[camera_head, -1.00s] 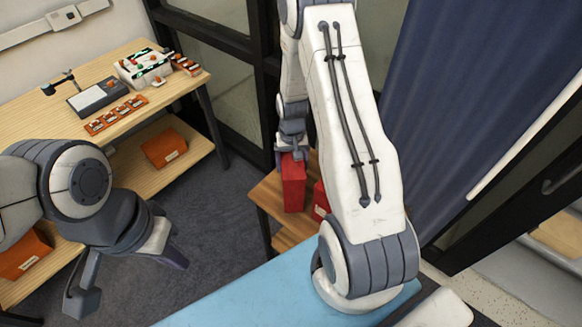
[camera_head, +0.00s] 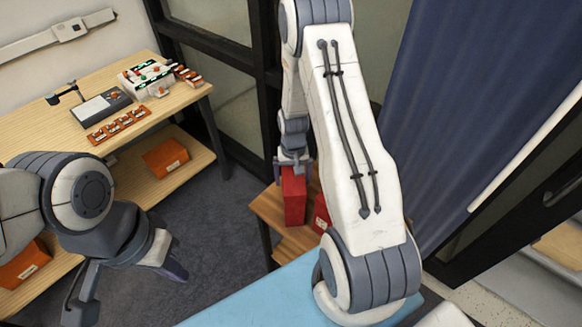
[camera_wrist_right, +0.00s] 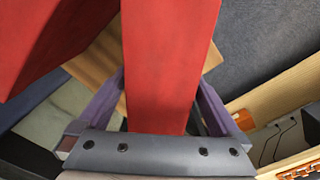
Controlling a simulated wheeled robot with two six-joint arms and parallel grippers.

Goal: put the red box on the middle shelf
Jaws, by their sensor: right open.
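A tall red box (camera_head: 294,200) stands upright on a small wooden surface (camera_head: 268,208) in the head view. My right gripper (camera_head: 293,162) is at its top, pointing down, jaws open, with a finger on either side. In the right wrist view the red box (camera_wrist_right: 168,60) fills the space between the open fingers (camera_wrist_right: 160,95); whether they touch it I cannot tell. A second red box (camera_head: 321,212) stands just right of it, partly hidden by my arm. My left gripper (camera_head: 128,285) is open and empty at lower left. I cannot make out which shelf is the middle one.
A wooden bench (camera_head: 40,125) at left carries a device (camera_head: 100,105), a white rack (camera_head: 147,77) and small orange items. Orange boxes (camera_head: 165,157) sit on its lower shelf. A blue surface (camera_head: 265,295) lies in front; a dark curtain (camera_head: 470,100) hangs at right.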

